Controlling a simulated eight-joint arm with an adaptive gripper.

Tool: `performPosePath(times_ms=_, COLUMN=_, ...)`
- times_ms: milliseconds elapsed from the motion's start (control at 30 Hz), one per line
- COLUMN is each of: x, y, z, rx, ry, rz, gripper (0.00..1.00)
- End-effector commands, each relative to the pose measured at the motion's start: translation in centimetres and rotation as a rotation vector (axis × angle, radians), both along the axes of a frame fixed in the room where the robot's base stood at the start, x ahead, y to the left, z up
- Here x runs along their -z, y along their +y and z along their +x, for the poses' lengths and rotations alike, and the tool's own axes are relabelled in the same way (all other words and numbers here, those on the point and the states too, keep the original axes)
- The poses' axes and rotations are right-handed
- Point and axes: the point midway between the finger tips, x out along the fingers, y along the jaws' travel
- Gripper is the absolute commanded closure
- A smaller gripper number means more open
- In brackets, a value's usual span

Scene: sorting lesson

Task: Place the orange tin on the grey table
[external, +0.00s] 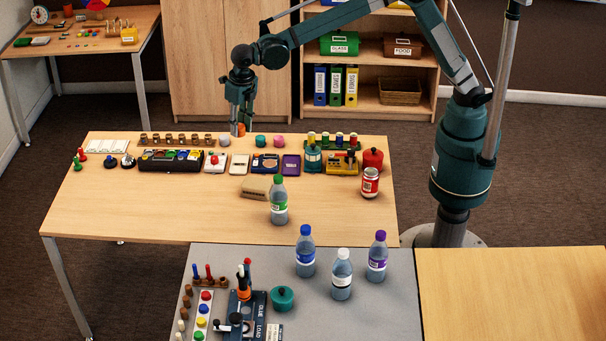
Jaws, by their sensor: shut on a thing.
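My gripper (240,121) points down over the back edge of the wooden table, left of the picture's middle. It is shut on a small orange thing, which looks like the orange tin (240,130). The tin is partly hidden by the fingers and appears slightly raised, in line with a row of small coloured round things. The grey table (385,315) is at the front, below the wooden table in the picture.
Several bottles, including a blue-capped one (305,252), stand on the grey table's right half. A teal pot (282,298) and a dark lever device (246,312) occupy its left. A green-capped bottle (279,205) and a red-labelled can (370,183) stand on the wooden table (150,205).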

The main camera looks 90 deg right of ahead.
Motion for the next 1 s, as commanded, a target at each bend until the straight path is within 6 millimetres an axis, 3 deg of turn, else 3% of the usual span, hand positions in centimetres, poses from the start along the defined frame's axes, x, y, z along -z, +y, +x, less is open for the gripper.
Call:
performPosePath(times_ms=100, x=0.0, y=4.0, z=-1.4, rx=-0.048, ry=0.000, rz=0.000, gripper=0.86)
performPosePath(times_ms=567, x=0.0, y=18.2, z=-8.1, rx=-0.231, ry=0.000, rz=0.001, gripper=0.86)
performPosePath(times_ms=1000, x=0.0, y=30.7, z=-16.6, rx=-0.403, ry=-0.001, rz=0.003, gripper=0.86)
